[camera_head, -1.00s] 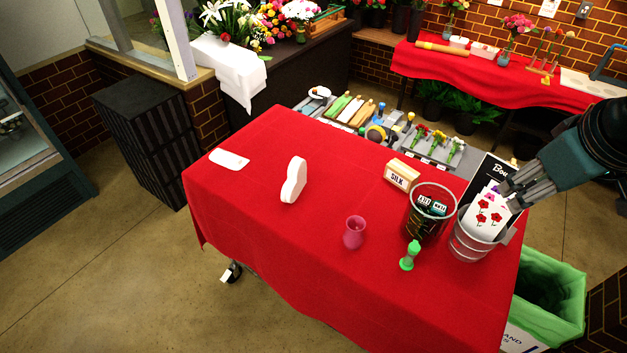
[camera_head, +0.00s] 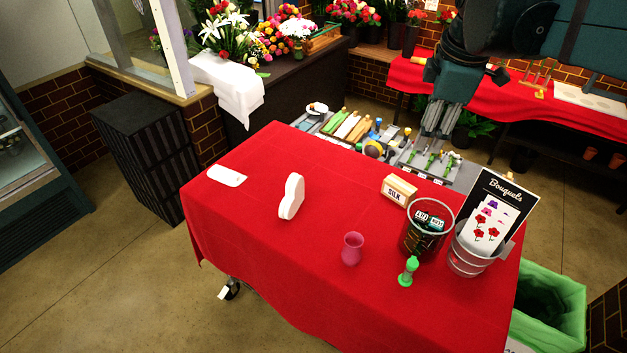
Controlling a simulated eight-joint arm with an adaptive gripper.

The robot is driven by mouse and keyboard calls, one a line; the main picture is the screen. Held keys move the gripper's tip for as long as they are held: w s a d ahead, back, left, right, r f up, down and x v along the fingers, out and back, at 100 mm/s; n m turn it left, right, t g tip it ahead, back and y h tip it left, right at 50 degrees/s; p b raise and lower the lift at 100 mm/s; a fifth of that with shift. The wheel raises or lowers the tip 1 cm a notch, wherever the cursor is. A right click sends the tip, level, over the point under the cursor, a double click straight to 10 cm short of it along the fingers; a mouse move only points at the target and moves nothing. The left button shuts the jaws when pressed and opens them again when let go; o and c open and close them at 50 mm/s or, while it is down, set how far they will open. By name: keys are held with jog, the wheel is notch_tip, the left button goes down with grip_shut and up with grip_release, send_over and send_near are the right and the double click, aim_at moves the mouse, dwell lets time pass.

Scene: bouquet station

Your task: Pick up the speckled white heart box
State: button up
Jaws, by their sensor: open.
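A white heart-shaped box (camera_head: 291,196) stands upright on its edge on the red-covered table (camera_head: 270,257), left of the table's middle. Its speckles are too small to make out. My gripper (camera_head: 437,134) hangs fingers down above the far side of the table, near the grey tray of flowers. It is open and empty, well to the right of the heart box and apart from it. My arm hides part of the back red table.
A white flat piece (camera_head: 227,176) lies left of the box. A pink vase (camera_head: 352,248), green bottle (camera_head: 408,271), SILK block (camera_head: 398,190), dark bucket (camera_head: 428,226) and metal pail (camera_head: 470,252) with a Bouquets sign stand to the right. The table around the box is clear.

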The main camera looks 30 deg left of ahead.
jog(key=w+a+f+n+g, duration=0.1)
jog(key=a+f+n+g, duration=0.15)
jog(key=a+n, duration=1.1)
jog(key=n+h, duration=0.1)
jog(key=n, duration=0.1)
send_over(292, 181)
notch_tip(292, 181, down, 8)
jog(key=shift+n, duration=0.25)
notch_tip(292, 181, down, 24)
jog(key=shift+d+r+p, duration=0.1)
jog(key=shift+p, duration=0.3)
jog(key=shift+f, duration=0.3)
jog(key=shift+f, duration=1.25)
jog(key=shift+f, duration=0.1)
jog(key=shift+s+f+p, duration=0.1)
jog(key=shift+f+p, duration=0.4)
jog(key=shift+f, duration=2)
